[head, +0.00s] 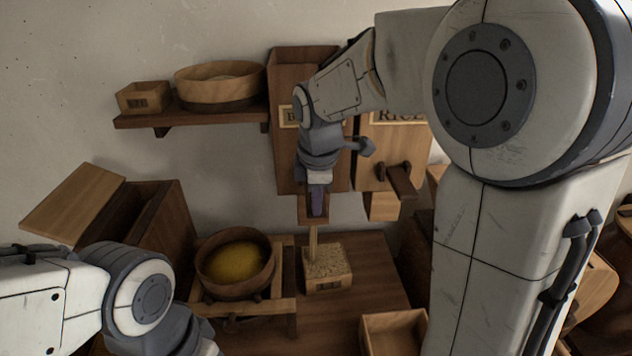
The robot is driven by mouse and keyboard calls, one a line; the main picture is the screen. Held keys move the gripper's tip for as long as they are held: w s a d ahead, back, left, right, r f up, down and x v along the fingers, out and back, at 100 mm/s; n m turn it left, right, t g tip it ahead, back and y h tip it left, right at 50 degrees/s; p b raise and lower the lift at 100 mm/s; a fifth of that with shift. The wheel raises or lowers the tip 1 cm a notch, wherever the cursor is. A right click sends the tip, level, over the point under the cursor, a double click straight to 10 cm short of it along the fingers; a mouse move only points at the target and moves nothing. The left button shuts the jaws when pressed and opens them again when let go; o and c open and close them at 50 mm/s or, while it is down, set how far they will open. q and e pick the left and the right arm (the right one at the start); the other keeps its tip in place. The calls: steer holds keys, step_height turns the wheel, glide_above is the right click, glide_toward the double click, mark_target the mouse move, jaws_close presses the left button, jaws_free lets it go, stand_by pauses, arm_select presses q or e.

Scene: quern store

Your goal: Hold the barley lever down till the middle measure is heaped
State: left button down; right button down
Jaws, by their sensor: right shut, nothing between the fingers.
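The barley bin (285,165) hangs on the wall, its label mostly covered by my right arm; only a "B" shows. My right gripper (318,205) is shut and empty, pointing down at the front of the bin's spout. The barley lever is hidden behind it, so I cannot tell contact. A thin tan stream of grain (312,242) falls from the spout into a small square wooden measure (328,286) below. The grain (326,262) in it stands about level with the rim; a heap is hard to tell. My left gripper is out of view.
The rice bin (385,150) with its lever (400,180) is to the right. An empty wooden box (395,335) stands at the front. A bowl of yellow grain (235,262) sits left of the measure. A shelf (190,118) holds a box and a round tub.

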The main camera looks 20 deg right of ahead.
steer(key=shift+s+f, duration=0.15)
steer(key=shift+f, duration=0.05)
steer(key=s+p+v, duration=0.2)
steer(key=v, duration=1.2)
steer(key=shift+a+f+p, duration=0.25)
steer(key=shift+a+p, duration=0.1)
steer(key=shift+s, duration=0.15)
steer(key=s+a+f+m+g+y, duration=0.1)
steer(key=s+a+f+m, duration=0.2)
steer(key=s+a+f, duration=0.3)
steer(key=s+a+f+m+g, duration=0.1)
steer(key=s+a+f+m, duration=0.3)
steer(key=s+f, duration=0.6)
steer(key=s+a, duration=0.2)
steer(key=shift+s+f+m+g+y, duration=0.2)
steer(key=shift+s+m+g+y, duration=0.1)
steer(key=shift+s+y, duration=0.1)
